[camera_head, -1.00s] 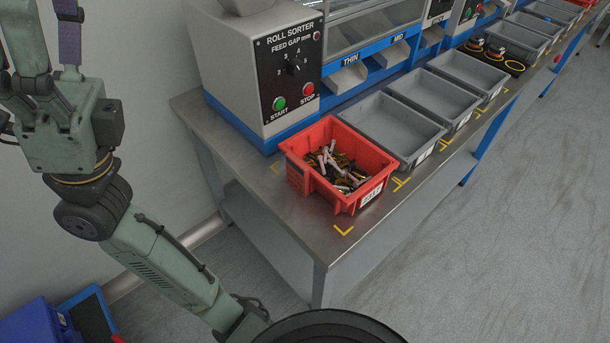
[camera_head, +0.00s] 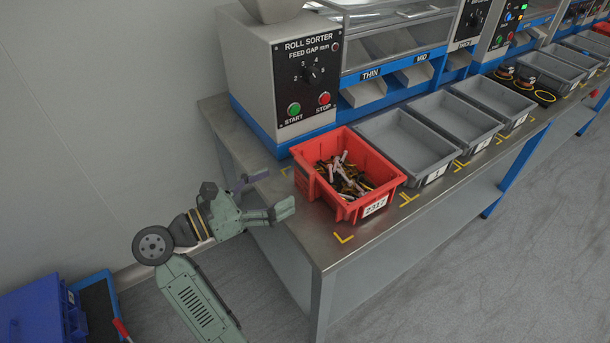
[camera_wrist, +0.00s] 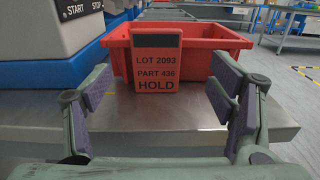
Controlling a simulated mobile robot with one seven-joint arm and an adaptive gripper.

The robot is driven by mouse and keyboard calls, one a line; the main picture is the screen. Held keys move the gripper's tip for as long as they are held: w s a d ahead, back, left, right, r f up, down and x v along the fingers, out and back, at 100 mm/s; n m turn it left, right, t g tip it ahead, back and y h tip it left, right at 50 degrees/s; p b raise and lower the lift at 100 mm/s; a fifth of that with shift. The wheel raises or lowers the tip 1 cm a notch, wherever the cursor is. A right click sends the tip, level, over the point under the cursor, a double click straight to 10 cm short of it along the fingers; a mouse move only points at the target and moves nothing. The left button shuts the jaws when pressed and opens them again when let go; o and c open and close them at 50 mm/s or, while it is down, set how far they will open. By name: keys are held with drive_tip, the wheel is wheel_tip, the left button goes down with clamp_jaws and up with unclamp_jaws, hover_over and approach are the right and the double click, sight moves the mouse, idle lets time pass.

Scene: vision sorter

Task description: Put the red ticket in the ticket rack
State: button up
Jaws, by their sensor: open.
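The red ticket (camera_wrist: 157,72) is a flat card with a black band on top and the words LOT 2093, PART 436, HOLD. In the wrist view it is upright at the near side of the red bin (camera_wrist: 205,40); I cannot tell how it is held there. My gripper (camera_wrist: 160,92) is open and empty, one finger to each side of the ticket in the picture, with the ticket ahead of the fingertips. In the head view my gripper (camera_head: 267,194) is left of the red bin (camera_head: 335,205), over the table's end. I see no ticket rack.
The red bin holds many small cylindrical parts. The roll sorter (camera_head: 285,75) stands behind it. Several grey bins (camera_head: 408,145) line the metal table (camera_head: 325,245) to the right. A blue box (camera_head: 40,310) is at the lower left.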

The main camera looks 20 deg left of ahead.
sight(301, 173)
drive_tip(key=p+x, duration=0.1)
drive_tip(key=x, duration=0.2)
drive_tip(key=p+x, duration=0.1)
drive_tip(key=x, duration=0.1)
drive_tip(key=shift+w+a+r+p, duration=0.1)
drive_tip(key=shift+a+r+p, duration=0.1)
drive_tip(key=shift+r+p, duration=0.15)
drive_tip(key=shift+w+d+f, duration=0.1)
drive_tip(key=shift+w+d, duration=0.2)
drive_tip(key=shift+w, duration=0.1)
drive_tip(key=shift+c, duration=0.6)
drive_tip(key=c, duration=1)
